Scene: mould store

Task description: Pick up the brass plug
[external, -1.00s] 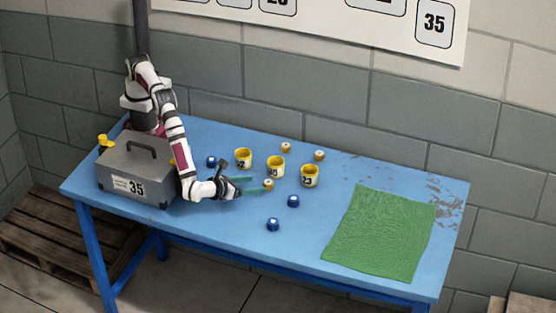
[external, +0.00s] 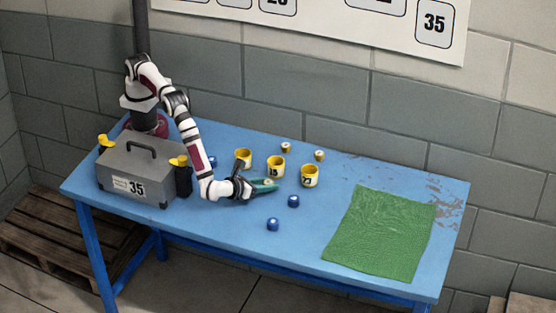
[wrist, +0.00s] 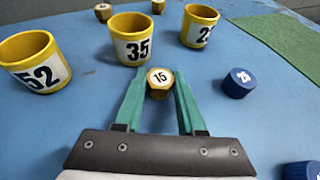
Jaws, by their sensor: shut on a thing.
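My gripper (external: 266,185) has teal fingers and is shut on a brass plug marked 15 (wrist: 159,77). In the wrist view the plug sits between the ends of the fingers (wrist: 159,90), in front of the cup marked 35. In the external view the plug (external: 269,182) shows small at the fingertips, low over the blue table. I cannot tell whether it touches the table. Two other brass plugs stand behind the cups, one at the left (external: 286,147) and one at the right (external: 319,155).
Yellow-rimmed cups marked 52 (wrist: 38,65), 35 (wrist: 133,42) and 23 (wrist: 198,27) stand just beyond my gripper. Blue plugs (external: 293,201) (external: 273,224) lie to the right and front. A grey toolbox (external: 137,171) is at left, a green cloth (external: 380,235) at right.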

